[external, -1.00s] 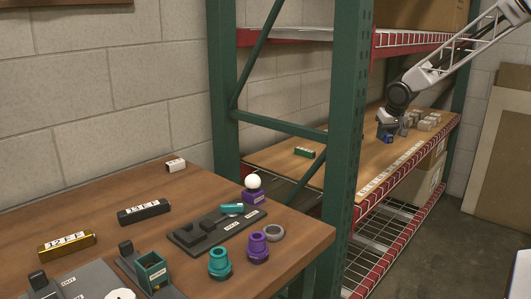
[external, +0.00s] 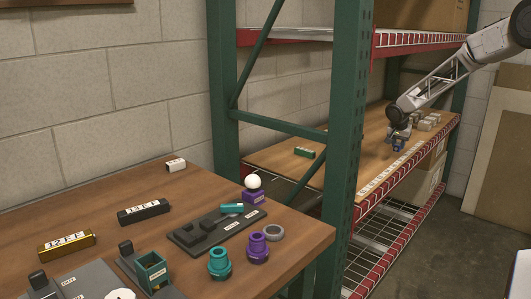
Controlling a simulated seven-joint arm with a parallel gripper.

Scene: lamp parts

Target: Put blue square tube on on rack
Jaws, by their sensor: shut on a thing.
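My gripper (external: 400,138) is at the right, over the wooden shelf of the rack. It is shut on a small blue square tube (external: 399,145), which shows just below the fingers near the shelf's front edge. Whether the tube touches the shelf or hangs slightly above it, I cannot tell. The rack (external: 344,130) has green posts and red-edged shelves. Its wooden shelf (external: 340,165) carries a strip of white labels (external: 385,178) along the front edge.
A green labelled block (external: 304,152) lies on the shelf's left part. Several pale blocks (external: 428,121) stand right of my gripper. A green post separates the shelf from the wooden table (external: 110,205), which holds teal, purple, black and gold parts. The shelf's middle is clear.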

